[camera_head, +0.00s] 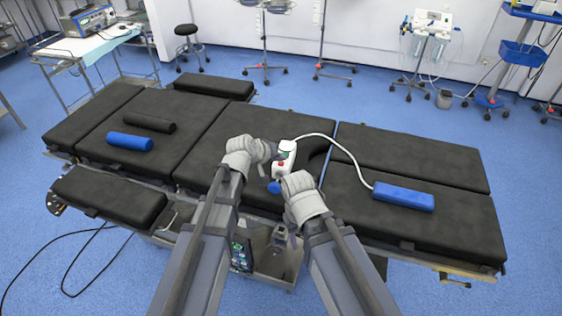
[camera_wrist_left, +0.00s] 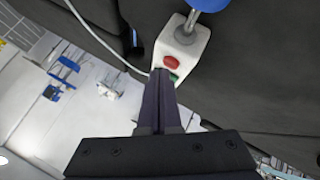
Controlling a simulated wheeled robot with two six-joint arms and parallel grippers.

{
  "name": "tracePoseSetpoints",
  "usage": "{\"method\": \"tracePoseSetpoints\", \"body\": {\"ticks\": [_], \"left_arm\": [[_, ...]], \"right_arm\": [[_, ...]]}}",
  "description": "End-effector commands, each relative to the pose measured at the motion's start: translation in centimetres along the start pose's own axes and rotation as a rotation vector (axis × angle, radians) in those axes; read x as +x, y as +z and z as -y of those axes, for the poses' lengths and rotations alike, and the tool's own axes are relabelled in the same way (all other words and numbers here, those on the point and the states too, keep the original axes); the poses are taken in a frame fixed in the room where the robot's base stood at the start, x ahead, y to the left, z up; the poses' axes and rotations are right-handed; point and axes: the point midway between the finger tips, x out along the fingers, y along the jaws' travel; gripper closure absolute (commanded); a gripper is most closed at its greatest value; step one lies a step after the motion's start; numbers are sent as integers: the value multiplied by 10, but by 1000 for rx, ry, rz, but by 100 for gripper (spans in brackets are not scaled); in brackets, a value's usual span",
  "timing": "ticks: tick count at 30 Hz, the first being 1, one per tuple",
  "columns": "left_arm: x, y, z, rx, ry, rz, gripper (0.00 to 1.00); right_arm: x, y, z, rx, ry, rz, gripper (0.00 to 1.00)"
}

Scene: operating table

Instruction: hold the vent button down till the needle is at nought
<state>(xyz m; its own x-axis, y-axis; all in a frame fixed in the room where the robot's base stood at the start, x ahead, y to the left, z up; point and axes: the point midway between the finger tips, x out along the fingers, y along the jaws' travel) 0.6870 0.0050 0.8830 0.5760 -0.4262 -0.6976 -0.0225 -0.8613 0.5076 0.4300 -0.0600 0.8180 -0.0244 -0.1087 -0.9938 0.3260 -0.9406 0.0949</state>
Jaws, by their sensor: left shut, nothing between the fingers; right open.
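A white hand-held device (camera_head: 284,162) stands over the middle of the black table, with a red button (camera_head: 281,163) on its face. The left wrist view shows its white body (camera_wrist_left: 190,46), the red button (camera_wrist_left: 171,62), a green part (camera_wrist_left: 174,77) and a grey stem to a blue end (camera_wrist_left: 210,4). My left gripper (camera_head: 274,152) is shut and empty; its fingertips are beside the red button and partly cover the green part. I cannot tell if they touch. My right gripper (camera_head: 284,180) is open at the device's lower end, near the blue end. No needle is readable.
A white hose runs from the device to a blue block (camera_head: 403,196) on the right of the table. A blue roll (camera_head: 130,141) and a black roll (camera_head: 150,122) lie on the left. The table (camera_head: 410,155) is otherwise clear around the grippers.

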Motion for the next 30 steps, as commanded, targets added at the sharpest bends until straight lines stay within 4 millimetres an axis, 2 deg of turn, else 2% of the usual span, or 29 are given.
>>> {"method": "tracePoseSetpoints", "body": {"ticks": [3,16,30], "left_arm": [[-6,-4,-4,0,0,0,100],[-8,-6,-6,0,0,0,100],[-38,-28,-28,0,0,0,100]], "right_arm": [[-8,0,-1,0,0,0,50],[-11,1,-1,0,0,0,50],[-54,3,-5,0,0,0,50]]}}
